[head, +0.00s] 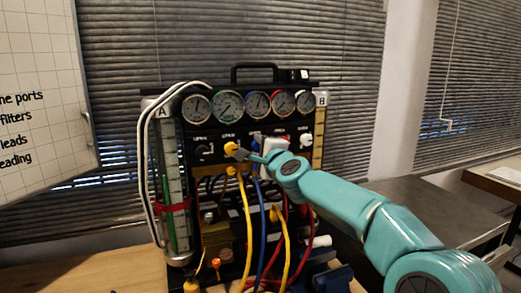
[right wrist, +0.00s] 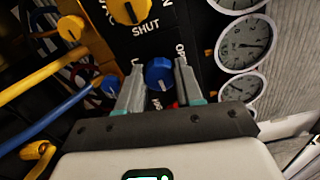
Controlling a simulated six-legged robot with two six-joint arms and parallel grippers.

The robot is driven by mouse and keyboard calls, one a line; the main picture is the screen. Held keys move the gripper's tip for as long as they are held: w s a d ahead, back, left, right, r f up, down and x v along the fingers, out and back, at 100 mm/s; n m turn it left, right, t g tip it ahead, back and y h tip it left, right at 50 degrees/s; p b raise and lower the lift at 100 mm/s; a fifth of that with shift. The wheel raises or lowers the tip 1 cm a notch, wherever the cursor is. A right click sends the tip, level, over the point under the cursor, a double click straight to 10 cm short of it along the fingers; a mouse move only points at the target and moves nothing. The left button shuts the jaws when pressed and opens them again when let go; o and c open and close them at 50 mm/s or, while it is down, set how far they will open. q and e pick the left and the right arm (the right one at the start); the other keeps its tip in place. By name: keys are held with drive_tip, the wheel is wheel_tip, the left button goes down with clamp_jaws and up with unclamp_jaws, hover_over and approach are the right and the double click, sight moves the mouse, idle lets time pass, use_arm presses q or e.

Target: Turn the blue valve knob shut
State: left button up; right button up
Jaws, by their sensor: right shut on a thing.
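The blue valve knob (right wrist: 159,73) is on the rig's black panel, in the right wrist view, between the two grey fingers of my right gripper (right wrist: 159,72). The fingers are closed on its sides. In the head view my right gripper (head: 257,152) reaches the panel from the right, just right of the yellow knob (head: 230,148), and largely hides the blue knob there. My left gripper is not in view.
A row of several round gauges (head: 257,103) sits above the knobs. A white knob (head: 306,139) is at the panel's right. Yellow, blue and red hoses (head: 248,220) hang below. White tubes (head: 148,190) loop at the left. A grey table (head: 430,205) stands at the right.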

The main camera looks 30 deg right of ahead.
drive_tip(key=shift+a, duration=0.1)
idle(0.4)
drive_tip(key=o, duration=1)
drive_tip(key=shift+w, duration=0.1)
drive_tip(key=shift+o, duration=0.2)
drive_tip(key=b+v, duration=0.1)
drive_tip(key=v, duration=1.5)
drive_tip(key=shift+b, duration=0.35)
drive_tip(key=shift+s+f, duration=0.1)
drive_tip(key=shift+s, duration=0.2)
